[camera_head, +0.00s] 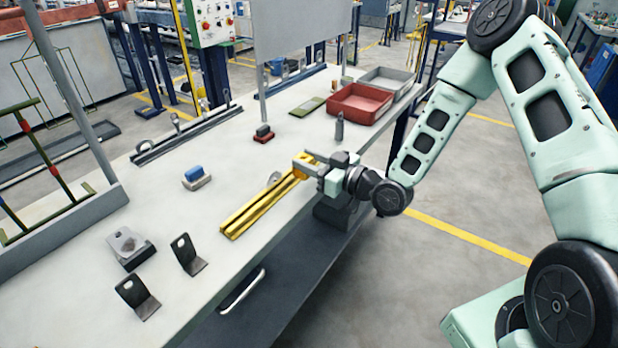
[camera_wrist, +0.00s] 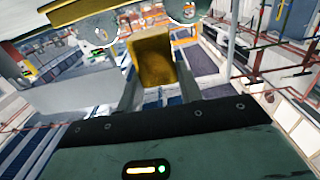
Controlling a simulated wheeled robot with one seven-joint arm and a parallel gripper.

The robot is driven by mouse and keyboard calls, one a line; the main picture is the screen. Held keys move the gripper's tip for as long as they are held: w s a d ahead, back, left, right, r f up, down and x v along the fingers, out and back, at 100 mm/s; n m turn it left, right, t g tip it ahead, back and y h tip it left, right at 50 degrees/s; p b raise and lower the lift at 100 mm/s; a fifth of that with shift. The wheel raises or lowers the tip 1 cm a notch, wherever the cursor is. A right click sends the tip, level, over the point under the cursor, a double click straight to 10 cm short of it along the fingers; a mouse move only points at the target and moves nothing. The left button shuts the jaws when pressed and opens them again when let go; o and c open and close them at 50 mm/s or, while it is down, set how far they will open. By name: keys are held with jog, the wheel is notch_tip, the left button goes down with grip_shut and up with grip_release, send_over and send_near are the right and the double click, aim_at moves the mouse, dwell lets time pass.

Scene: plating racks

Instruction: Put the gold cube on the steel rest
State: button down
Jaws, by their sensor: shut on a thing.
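My gripper (camera_head: 312,167) is shut on the gold cube (camera_head: 304,158), near the right end of a long yellow bar at the table's front edge. In the wrist view the gold cube (camera_wrist: 158,60) sits between the fingers, with the dark gripper body below it. In the head view the fingers partly hide the cube. I cannot tell for sure which thing is the steel rest. A small grey steel disc-like piece (camera_head: 274,178) stands at the bar's far side, and a grey steel piece with a hole (camera_head: 126,241) sits at the front left.
The yellow bar (camera_head: 250,214) lies left of my gripper. Black brackets (camera_head: 188,256) stand at the front left. A blue-topped block (camera_head: 194,175), a red-based block (camera_head: 263,136) and a dark upright piece (camera_head: 339,128) stand further back. A red tray (camera_head: 335,105) is behind.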

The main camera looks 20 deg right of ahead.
jog(key=shift+f+p, duration=0.3)
jog(key=shift+f, duration=2.15)
jog(key=shift+f, duration=0.1)
jog(key=c, duration=0.9)
grip_release()
jog(key=shift+f, duration=0.1)
